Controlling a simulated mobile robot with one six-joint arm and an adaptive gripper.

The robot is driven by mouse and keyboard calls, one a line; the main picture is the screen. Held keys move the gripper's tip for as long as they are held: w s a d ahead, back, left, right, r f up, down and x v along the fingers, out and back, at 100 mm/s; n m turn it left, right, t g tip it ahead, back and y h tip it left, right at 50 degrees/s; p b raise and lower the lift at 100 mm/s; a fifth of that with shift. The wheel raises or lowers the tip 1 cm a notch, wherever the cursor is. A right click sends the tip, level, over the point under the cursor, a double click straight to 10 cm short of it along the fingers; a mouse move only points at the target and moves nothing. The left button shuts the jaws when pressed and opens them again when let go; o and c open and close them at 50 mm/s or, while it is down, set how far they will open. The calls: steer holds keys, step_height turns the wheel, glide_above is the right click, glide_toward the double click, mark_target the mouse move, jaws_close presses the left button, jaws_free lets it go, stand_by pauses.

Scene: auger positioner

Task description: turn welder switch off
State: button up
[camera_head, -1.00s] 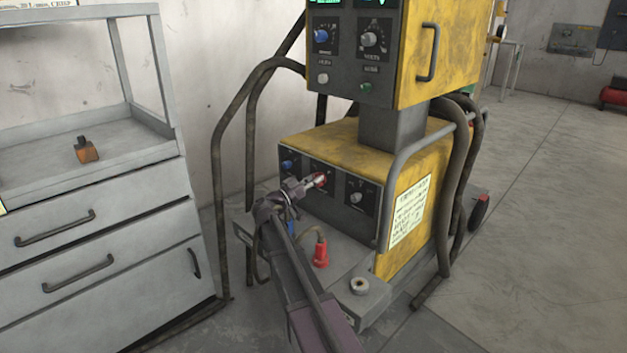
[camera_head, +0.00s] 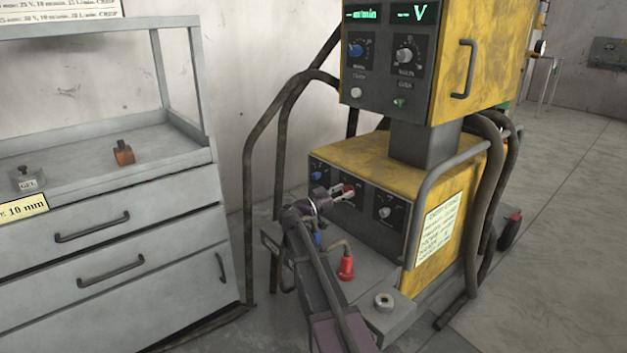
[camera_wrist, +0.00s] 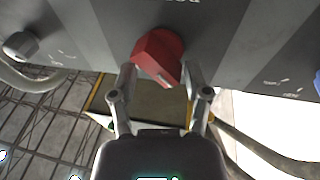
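The welder (camera_head: 455,180) is a yellow and dark grey machine. Its lower front panel carries a red rotary switch (camera_head: 348,190), between a blue knob (camera_head: 318,176) and a grey knob (camera_head: 384,212). In the wrist view the red switch (camera_wrist: 157,55) sits turned at a slant at the top middle. My gripper (camera_head: 338,196) is at the red switch. In the wrist view its two fingers (camera_wrist: 160,75) stand on either side of the switch, partly drawn in and seeming to touch its sides.
A red plug (camera_head: 346,268) with a cable stands on the welder's ledge below the panel, near my arm. A grey drawer cabinet (camera_head: 110,235) stands to the left. Lit green displays (camera_head: 416,12) show on the upper unit. The floor at right is open.

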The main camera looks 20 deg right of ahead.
steer(key=m, duration=0.2)
steer(key=m+g+p, duration=0.1)
steer(key=m, duration=0.1)
steer(key=m+y+p, duration=0.1)
steer(key=m, duration=0.1)
steer(key=shift+s+r+g, duration=0.1)
steer(key=shift+s+g, duration=0.15)
steer(key=shift+g, duration=0.05)
steer(key=s+a+m+y+p, duration=0.15)
steer(key=a+m, duration=0.25)
steer(key=a, duration=1)
steer(key=s+a+r+n+g+y+p, duration=0.1)
steer(key=s+r+n+y+p, duration=1.1)
steer(key=p, duration=2)
steer(key=s+a+r+n, duration=0.1)
steer(key=s+r+n, duration=0.3)
steer(key=s+n, duration=0.1)
steer(key=shift+s+a+n+g+p, duration=0.3)
steer(key=shift+s+a+n+p, duration=0.1)
steer(key=shift+n, duration=0.4)
